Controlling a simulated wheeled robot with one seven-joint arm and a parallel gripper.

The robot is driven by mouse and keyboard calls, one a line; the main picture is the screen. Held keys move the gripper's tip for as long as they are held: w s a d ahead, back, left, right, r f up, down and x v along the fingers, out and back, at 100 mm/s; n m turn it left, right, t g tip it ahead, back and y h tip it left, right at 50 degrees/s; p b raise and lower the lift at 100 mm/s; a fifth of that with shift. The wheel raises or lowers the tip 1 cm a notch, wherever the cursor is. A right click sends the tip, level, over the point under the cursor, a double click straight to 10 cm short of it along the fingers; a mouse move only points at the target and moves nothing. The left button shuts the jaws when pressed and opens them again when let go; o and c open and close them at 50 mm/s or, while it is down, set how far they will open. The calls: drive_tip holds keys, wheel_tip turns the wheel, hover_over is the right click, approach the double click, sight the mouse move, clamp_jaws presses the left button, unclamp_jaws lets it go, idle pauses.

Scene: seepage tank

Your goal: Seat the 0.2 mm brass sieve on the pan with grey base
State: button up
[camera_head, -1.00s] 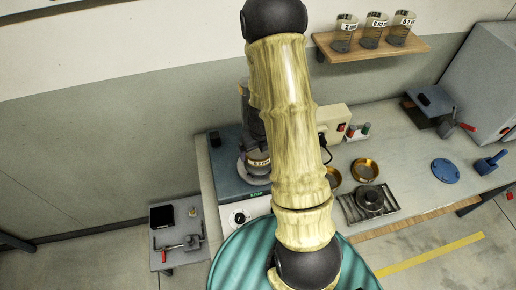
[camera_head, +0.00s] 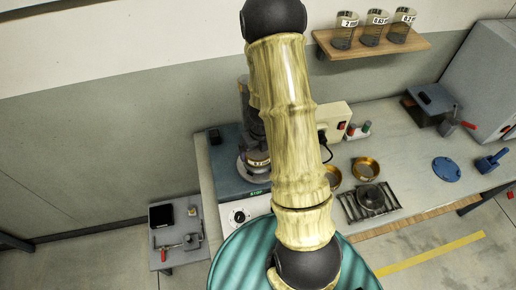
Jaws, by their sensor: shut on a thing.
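My gripper (camera_head: 251,135) is left of my pale arm link, which partly covers it. It points down over the grey machine with a dial and is shut on a small ring. A label ending in "mm" (camera_head: 259,162) shows low on that ring, which seems to be the brass sieve; most of it is hidden. Below it a round grey rim (camera_head: 242,170) shows on the machine, perhaps the pan with grey base. I cannot tell whether sieve and rim touch. Two other brass sieves or pans, one right (camera_head: 366,168) and one left (camera_head: 332,176), lie on the bench.
The machine (camera_head: 228,182) stands at the bench's left end. A dark rack (camera_head: 352,208) with a round dark piece is at the front. A blue disc (camera_head: 446,170) lies to the right. A shelf (camera_head: 385,46) holds labelled jars. A low side table (camera_head: 163,263) stands left.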

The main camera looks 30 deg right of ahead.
drive_tip(key=shift+f+b, duration=0.35)
drive_tip(key=shift+f, duration=0.15)
drive_tip(key=shift+w, duration=0.1)
idle(0.7)
idle(0.7)
drive_tip(key=o, duration=0.7)
drive_tip(key=r+p, duration=0.1)
drive_tip(key=r, duration=0.4)
drive_tip(key=s+r+p, duration=0.1)
drive_tip(key=r, duration=0.5)
drive_tip(key=s+r+p, duration=0.1)
drive_tip(key=r, duration=0.5)
drive_tip(key=shift+s+r+p, duration=0.1)
drive_tip(key=shift+r+p, duration=0.05)
drive_tip(key=shift+p, duration=0.15)
